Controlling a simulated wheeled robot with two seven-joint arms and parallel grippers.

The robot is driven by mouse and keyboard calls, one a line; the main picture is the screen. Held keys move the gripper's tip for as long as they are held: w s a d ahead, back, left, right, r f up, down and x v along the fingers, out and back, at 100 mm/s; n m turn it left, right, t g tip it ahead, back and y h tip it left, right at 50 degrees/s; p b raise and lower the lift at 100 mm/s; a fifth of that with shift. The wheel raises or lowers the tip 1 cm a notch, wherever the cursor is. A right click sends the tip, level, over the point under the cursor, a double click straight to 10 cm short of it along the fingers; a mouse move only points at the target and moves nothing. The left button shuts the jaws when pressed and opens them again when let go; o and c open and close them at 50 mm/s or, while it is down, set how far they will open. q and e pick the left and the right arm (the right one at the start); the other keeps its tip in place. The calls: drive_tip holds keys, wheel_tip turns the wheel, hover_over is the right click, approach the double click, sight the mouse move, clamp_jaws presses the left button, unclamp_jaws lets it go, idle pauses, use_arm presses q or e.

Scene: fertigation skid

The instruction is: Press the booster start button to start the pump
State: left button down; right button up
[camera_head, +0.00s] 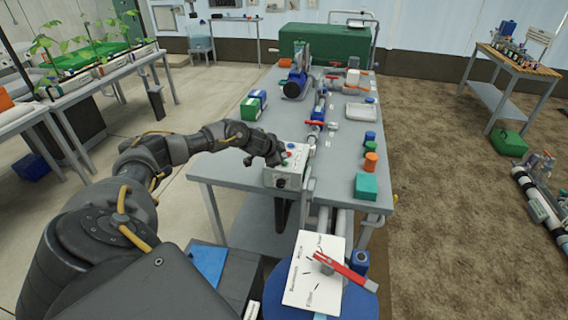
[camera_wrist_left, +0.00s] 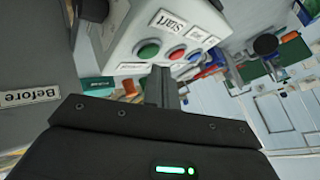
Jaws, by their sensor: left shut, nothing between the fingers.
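The control box (camera_head: 287,178) is a pale box on the near end of the grey table. In the left wrist view, the control box (camera_wrist_left: 125,40) shows a green button (camera_wrist_left: 148,51), a red button (camera_wrist_left: 178,52) and a blue button (camera_wrist_left: 195,55) in a row. A "Start" label (camera_wrist_left: 170,22) is on the same face. My left gripper (camera_head: 277,160) is at the box's left top edge. Its shut, empty fingers (camera_wrist_left: 162,76) appear just below the green and red buttons. I cannot tell whether they touch the box.
Piping with red-handled valves (camera_head: 314,123) runs along the table (camera_head: 230,170) behind the box. Small coloured containers, including a teal one (camera_head: 366,186), stand to its right. A white panel with a red lever (camera_head: 345,268) is in front, near the table's front edge.

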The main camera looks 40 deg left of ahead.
use_arm(q)
drive_tip(key=shift+f, duration=0.2)
drive_tip(key=shift+f, duration=0.25)
drive_tip(key=shift+f, duration=0.4)
idle(0.8)
idle(0.3)
drive_tip(key=shift+r+p, duration=0.65)
drive_tip(key=shift+r, duration=0.1)
drive_tip(key=shift+r, duration=0.1)
wheel_tip(320, 180, up, 5)
drive_tip(key=p, duration=0.5)
